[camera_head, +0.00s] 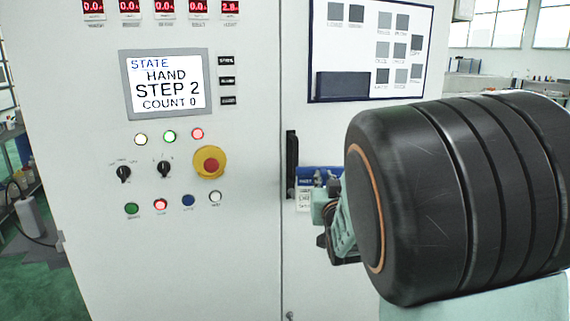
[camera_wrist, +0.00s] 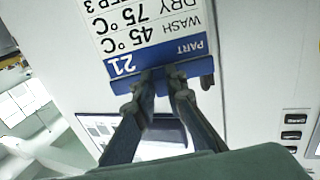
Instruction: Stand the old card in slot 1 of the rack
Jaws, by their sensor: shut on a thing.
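My gripper (camera_wrist: 163,75) is shut on the blue-edged top of a card (camera_wrist: 150,28) in the wrist view. The card shows upside down there: a blue band marked PART 21, then white with WASH 45 °C and DRY 75 °C. In the head view, the card's blue top (camera_head: 318,174) shows in front of the cabinet door, left of my dark wrist. My arm hides much of the card and gripper there. I cannot tell whether the card touches the door or a holder. No rack with numbered slots can be made out for certain.
The white cabinet (camera_head: 255,260) carries a screen (camera_head: 167,82) reading HAND, STEP 2, COUNT 0, with lamps, knobs and a red stop button (camera_head: 210,163). A black handle (camera_head: 291,165) is left of the card. A dark-framed board (camera_head: 350,50) with grey squares is above.

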